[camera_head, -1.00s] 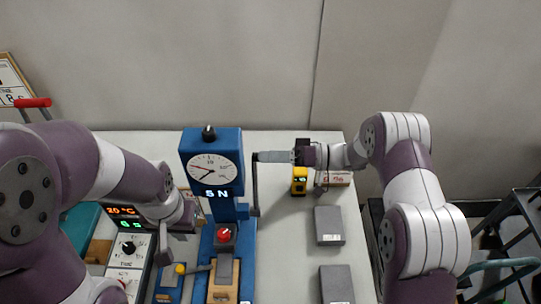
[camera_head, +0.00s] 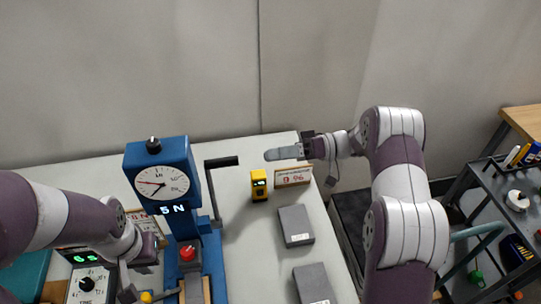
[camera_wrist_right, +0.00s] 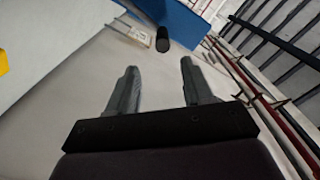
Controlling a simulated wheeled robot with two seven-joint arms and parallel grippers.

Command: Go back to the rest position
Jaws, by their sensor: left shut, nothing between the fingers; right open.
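My right gripper (camera_head: 284,154) is at the upper middle of the head view, above the far right part of the table. Its two fingers stand apart and empty in the right wrist view (camera_wrist_right: 154,85). The blue press (camera_head: 160,158) with a dial and a "5 N" readout stands left of it. The press's crank handle (camera_head: 222,161) is apart from my right fingers; its black grip also shows in the right wrist view (camera_wrist_right: 162,39). My left gripper (camera_head: 128,287) is low on the left, beside the press base, shut with nothing seen in it. Its fingertips are small and partly hidden.
A yellow device (camera_head: 259,185) and a sign reading "9 96" (camera_head: 293,176) stand near the table's far right edge. Two grey blocks (camera_head: 295,226) (camera_head: 313,284) lie nearer. A timer box (camera_head: 87,284) is at the left. A dark cart (camera_head: 510,215) stands right of the table.

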